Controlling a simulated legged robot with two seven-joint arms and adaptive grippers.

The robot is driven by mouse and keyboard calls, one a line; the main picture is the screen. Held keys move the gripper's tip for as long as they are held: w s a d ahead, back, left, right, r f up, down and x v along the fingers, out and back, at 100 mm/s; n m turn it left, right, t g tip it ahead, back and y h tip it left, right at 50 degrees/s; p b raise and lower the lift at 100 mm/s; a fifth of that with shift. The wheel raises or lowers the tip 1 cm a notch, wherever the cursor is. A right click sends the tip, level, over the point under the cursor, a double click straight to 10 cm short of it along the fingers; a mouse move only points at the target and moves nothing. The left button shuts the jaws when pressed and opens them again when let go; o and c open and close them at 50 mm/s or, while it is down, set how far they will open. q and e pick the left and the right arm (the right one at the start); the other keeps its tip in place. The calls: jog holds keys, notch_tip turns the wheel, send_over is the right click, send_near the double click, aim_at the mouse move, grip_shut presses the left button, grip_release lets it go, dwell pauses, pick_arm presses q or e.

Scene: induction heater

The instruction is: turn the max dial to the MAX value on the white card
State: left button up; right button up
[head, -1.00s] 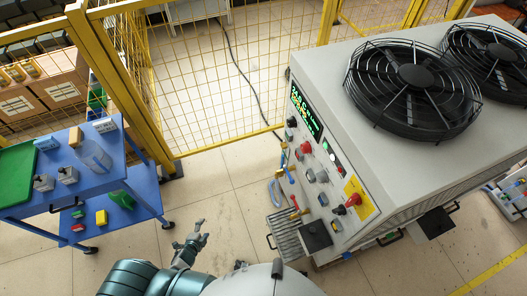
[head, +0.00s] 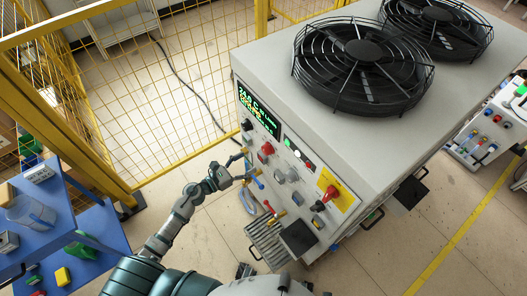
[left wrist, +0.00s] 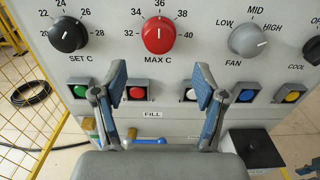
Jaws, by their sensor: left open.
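The red MAX C dial (left wrist: 159,33) is at top centre in the left wrist view, its white mark pointing up near 36. It also shows on the machine's front panel in the head view (head: 267,149). My left gripper (left wrist: 160,75) is open and empty, its two fingers apart below the dial and not touching it. In the head view the left gripper (head: 240,167) is just left of the panel. A small white card (head: 38,173) stands on the blue cart at left; its writing is too small to read, and I cannot tell whether it is the task's card.
The black SET C dial (left wrist: 68,34) and grey FAN dial (left wrist: 248,40) flank the red one. A row of coloured buttons, including a red one (left wrist: 136,93), lies below. A red switch on a yellow plate (head: 331,193) is further right. Yellow fencing (head: 130,95) stands behind.

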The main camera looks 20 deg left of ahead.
aim_at(264, 152)
pick_arm(q)
jog(key=p+x, duration=0.1)
jog(key=x, duration=0.7)
jog(key=shift+w+d, duration=0.1)
jog(key=shift+w, duration=0.1)
jog(key=c, duration=1.1)
pick_arm(e)
jog(key=shift+s+d+f, duration=0.15)
jog(key=shift+s+f, duration=0.8)
jog(key=shift+s, duration=0.2)
